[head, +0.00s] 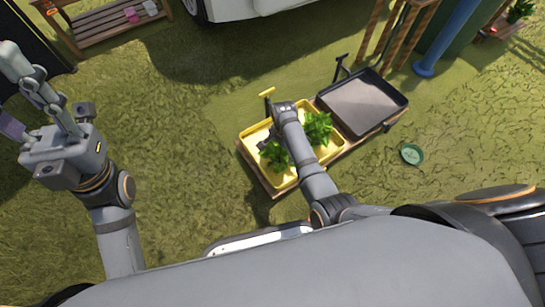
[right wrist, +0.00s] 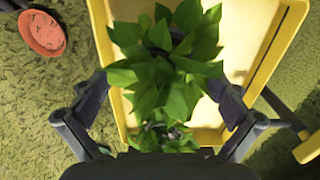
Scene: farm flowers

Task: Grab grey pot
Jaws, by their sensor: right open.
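Two leafy green plants, a left one (head: 275,154) and a right one (head: 319,127), stand in a yellow tray (head: 248,135). My right gripper (head: 287,118) is over this tray, its fingertips hidden from the head. In the right wrist view my right gripper (right wrist: 160,100) is open, with one finger each side of a leafy plant (right wrist: 165,75). Leaves cover most of what lies below, so I cannot make out a grey pot clearly. My left gripper (head: 25,90) is raised at the far left, open and empty.
An empty black tray (head: 362,102) stands right of the yellow one on a wooden base. A green dish (head: 411,154) lies on the grass. An orange dish (right wrist: 42,33) shows in the wrist view. A wooden bench (head: 105,25) and a white vehicle (head: 235,8) are behind.

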